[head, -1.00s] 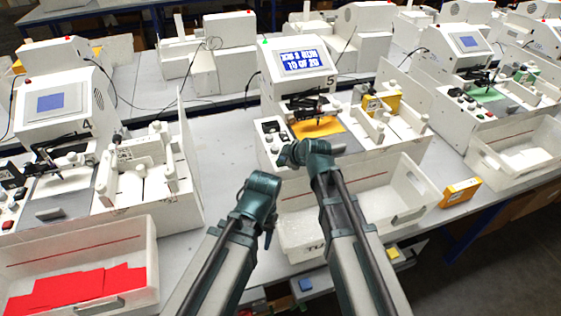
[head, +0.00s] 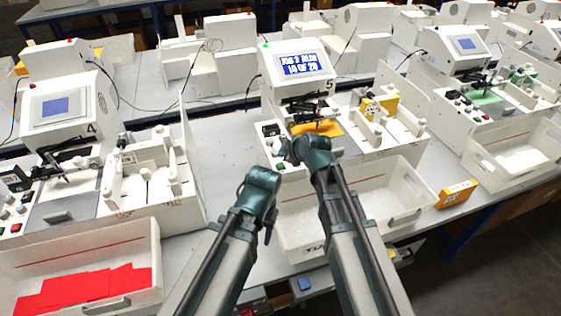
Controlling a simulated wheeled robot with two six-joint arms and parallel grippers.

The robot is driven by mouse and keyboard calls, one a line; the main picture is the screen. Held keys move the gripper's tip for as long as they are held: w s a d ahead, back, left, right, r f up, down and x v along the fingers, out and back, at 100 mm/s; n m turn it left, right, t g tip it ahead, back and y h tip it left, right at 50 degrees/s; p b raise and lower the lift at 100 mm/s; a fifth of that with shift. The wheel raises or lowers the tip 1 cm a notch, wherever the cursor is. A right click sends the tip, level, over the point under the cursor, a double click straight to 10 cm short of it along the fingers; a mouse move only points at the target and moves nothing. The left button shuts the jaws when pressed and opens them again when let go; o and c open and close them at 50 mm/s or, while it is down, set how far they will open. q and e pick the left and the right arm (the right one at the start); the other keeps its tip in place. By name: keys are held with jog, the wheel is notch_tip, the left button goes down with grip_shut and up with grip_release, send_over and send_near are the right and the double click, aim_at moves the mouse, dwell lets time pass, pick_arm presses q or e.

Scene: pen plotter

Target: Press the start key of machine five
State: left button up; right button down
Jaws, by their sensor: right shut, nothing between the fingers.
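Machine five (head: 297,64) is the white plotter in the middle, marked 5, with a lit blue screen of white text that seems to end in "10 OF 20". A green lamp (head: 265,46) glows on its top left. Its control panel (head: 267,146) is at its front left, with small keys partly covered by my right gripper (head: 288,150). That gripper is shut and empty, low over the panel; I cannot tell whether it touches a key. The start key cannot be picked out clearly. My left arm ends in front of the machine, left of the right arm; its fingers are not clear.
A white bin (head: 400,208) stands in front, partly behind my right arm. Machine four (head: 62,105) is to the left, with a bin of red sheets (head: 85,290). A yellow box (head: 457,194) lies to the right.

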jog(key=shift+r+p, duration=1.1)
jog(key=shift+r, duration=0.4)
pick_arm(q)
notch_tip(320, 180, up, 3)
jog(key=shift+f, duration=0.1)
pick_arm(e)
jog(key=shift+f, duration=0.1)
pick_arm(q)
jog(key=shift+f+b, duration=0.85)
jog(key=shift+b, duration=0.1)
pick_arm(e)
jog(key=s+d+f+m+g+h, duration=0.1)
jog(key=s+f+m+g+h, duration=0.1)
jog(key=s, duration=0.6)
jog(key=s+d+f+m+g+h, duration=0.2)
jog(key=s+m, duration=0.3)
jog(key=s, duration=0.4)
jog(key=s+d+f+m+g+h, duration=0.2)
jog(key=s+f+m+g, duration=0.2)
jog(key=s, duration=0.5)
jog(key=shift+d+f, duration=0.1)
